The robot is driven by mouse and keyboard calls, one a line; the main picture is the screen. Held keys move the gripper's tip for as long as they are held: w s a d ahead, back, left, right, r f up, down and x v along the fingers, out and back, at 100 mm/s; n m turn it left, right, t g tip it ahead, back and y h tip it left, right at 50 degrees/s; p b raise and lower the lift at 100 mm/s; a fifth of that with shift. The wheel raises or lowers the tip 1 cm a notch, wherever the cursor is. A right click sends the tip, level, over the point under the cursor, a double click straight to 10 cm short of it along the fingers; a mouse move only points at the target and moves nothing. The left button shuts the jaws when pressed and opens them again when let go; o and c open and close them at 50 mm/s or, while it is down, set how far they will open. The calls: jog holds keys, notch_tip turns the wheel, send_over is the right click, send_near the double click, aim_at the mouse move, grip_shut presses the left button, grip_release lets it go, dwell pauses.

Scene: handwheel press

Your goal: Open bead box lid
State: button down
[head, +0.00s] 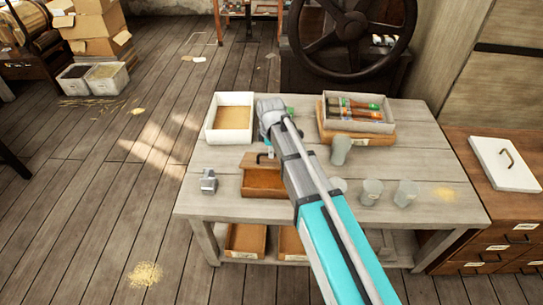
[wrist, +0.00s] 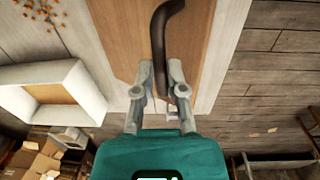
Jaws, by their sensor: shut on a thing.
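The bead box (head: 265,186) is a brown wooden box near the table's front left. Its wooden lid (wrist: 203,50) fills the upper middle of the wrist view and carries a dark curved handle (wrist: 160,30). My gripper (wrist: 161,72) is shut on this handle, whose near end passes between the fingers. In the head view my gripper (head: 265,154) is partly hidden by my own arm, just over the back of the box. The lid's tilt and the inside of the box are hard to tell.
A white tray (head: 209,121) stands behind on the left. A crate (head: 326,121) with several coloured items is at the back right. Grey cups (head: 371,190) stand right of my arm. A small grey block (head: 209,181) sits left of the box. A dark handwheel (head: 349,28) rises behind.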

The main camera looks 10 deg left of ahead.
jog(key=w+a, duration=0.3)
jog(key=w, duration=1.6)
jog(key=shift+w+r, duration=0.25)
jog(key=shift+r, duration=0.05)
jog(key=shift+w, duration=0.15)
jog(key=c, duration=1)
grip_release()
jog(key=shift+o, duration=1.2)
jog(key=shift+w+a+f, duration=0.1)
jog(key=shift+w+f, duration=0.1)
jog(key=shift+f, duration=0.05)
jog(key=shift+o, duration=0.4)
jog(key=shift+s, duration=0.2)
jog(key=shift+s, duration=0.15)
jog(key=shift+s+r, duration=0.1)
jog(key=shift+s, duration=0.05)
